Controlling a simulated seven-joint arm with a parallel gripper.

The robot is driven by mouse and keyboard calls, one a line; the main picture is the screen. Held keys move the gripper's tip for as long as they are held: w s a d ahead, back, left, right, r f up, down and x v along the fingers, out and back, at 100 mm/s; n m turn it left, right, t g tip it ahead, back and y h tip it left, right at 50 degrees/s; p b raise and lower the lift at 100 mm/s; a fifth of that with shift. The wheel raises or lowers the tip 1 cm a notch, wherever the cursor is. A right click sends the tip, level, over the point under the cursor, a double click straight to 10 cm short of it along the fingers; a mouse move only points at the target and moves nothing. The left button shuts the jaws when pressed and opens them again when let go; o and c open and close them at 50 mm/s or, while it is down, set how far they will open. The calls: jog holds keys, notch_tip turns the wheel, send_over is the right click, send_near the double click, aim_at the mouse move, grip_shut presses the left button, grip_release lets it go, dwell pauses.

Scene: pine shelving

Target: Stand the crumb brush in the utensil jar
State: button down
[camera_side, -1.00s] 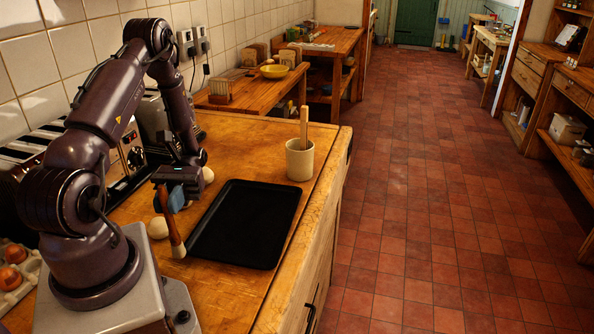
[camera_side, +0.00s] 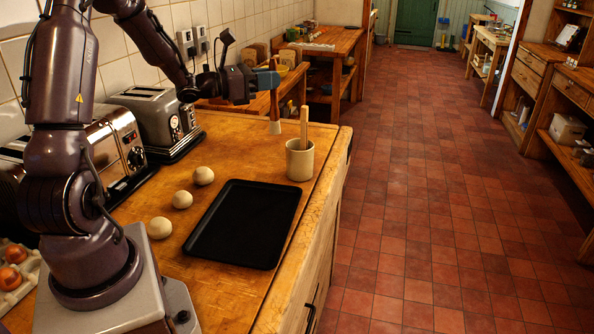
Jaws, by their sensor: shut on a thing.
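The crumb brush (camera_side: 275,108) has a reddish-brown handle and a pale lower end. It hangs about upright, pale end down. My gripper (camera_side: 268,78) is shut on the upper part of its handle. The utensil jar (camera_side: 300,162) is a cream pot on the wooden worktop, with wooden utensils (camera_side: 304,122) standing in it. In the picture the brush is up and left of the jar and apart from it. Its exact depth relative to the jar is hard to tell from this one view.
A black tray (camera_side: 245,222) lies in front of the jar. Several pale dough balls (camera_side: 182,199) sit left of it. A toaster (camera_side: 155,118) stands by the tiled wall. The worktop's right edge (camera_side: 310,220) drops to the floor.

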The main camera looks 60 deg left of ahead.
jog(key=w+a+f+n+y, duration=0.2)
jog(key=w+a+f+y, duration=0.1)
jog(key=w+a, duration=0.45)
jog(key=w+a+f, duration=0.3)
jog(key=w+f, duration=0.1)
jog(key=f, duration=0.4)
jog(key=shift+w+f, duration=0.25)
jog(key=shift+f, duration=0.15)
